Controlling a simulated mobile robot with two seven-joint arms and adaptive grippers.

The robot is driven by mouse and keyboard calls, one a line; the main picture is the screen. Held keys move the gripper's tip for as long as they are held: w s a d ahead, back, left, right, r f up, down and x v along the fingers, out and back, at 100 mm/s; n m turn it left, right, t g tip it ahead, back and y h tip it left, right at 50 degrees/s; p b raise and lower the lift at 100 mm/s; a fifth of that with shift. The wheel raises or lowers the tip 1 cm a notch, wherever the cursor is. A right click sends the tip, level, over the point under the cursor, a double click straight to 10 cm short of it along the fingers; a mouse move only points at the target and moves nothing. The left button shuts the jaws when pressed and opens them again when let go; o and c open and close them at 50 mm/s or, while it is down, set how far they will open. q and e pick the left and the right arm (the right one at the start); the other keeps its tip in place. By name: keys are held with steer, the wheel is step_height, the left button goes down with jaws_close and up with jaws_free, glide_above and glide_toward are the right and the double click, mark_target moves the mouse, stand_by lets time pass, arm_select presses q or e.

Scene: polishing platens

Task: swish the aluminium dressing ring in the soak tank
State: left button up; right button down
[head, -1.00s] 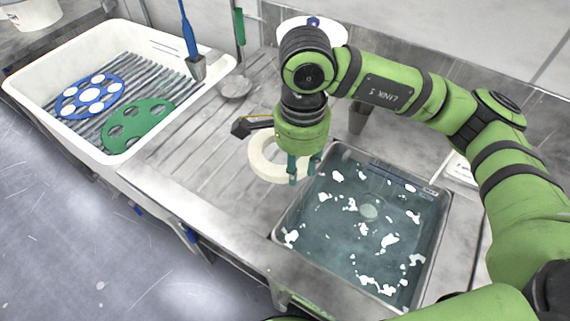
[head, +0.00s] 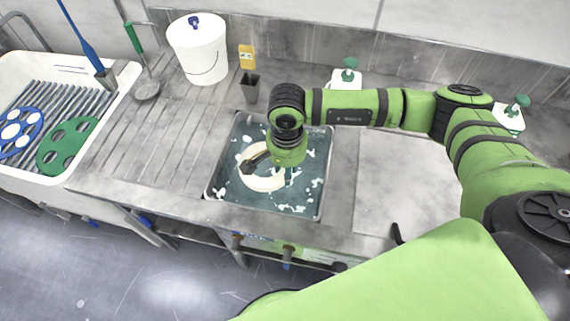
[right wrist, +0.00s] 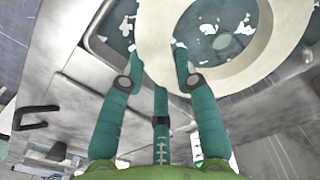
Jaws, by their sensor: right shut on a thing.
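The pale cream aluminium dressing ring (head: 263,183) is within the outline of the soak tank (head: 323,190) in the head view. The tank holds teal liquid with white foam patches. My right gripper (head: 284,176) is shut on the ring's near side, and its green body hides part of the ring. In the right wrist view, my right gripper's teal fingers (right wrist: 159,65) are on the rim of the ring (right wrist: 160,38), with liquid seen through its hole. I cannot tell whether the ring touches the liquid. My left gripper is not in view.
A white tub (head: 125,82) with blue and green carrier discs is at the left. A white lidded bucket (head: 199,55), a dark cup (head: 250,90) and pump bottles (head: 348,78) stand behind. The ribbed drainboard (head: 165,140) left of the tank is mostly clear.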

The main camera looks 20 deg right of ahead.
steer(key=shift+w+a+f, duration=0.1)
steer(key=shift+f, duration=0.3)
steer(key=shift+f+b, duration=0.35)
step_height(320, 180, down, 14)
steer(key=b, duration=1.2)
steer(key=shift+b, duration=0.3)
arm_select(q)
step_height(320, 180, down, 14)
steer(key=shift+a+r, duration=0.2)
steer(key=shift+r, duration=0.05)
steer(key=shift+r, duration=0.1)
arm_select(e)
steer(key=shift+r, duration=0.2)
steer(key=shift+f+b, duration=0.2)
steer(key=shift+b, duration=0.45)
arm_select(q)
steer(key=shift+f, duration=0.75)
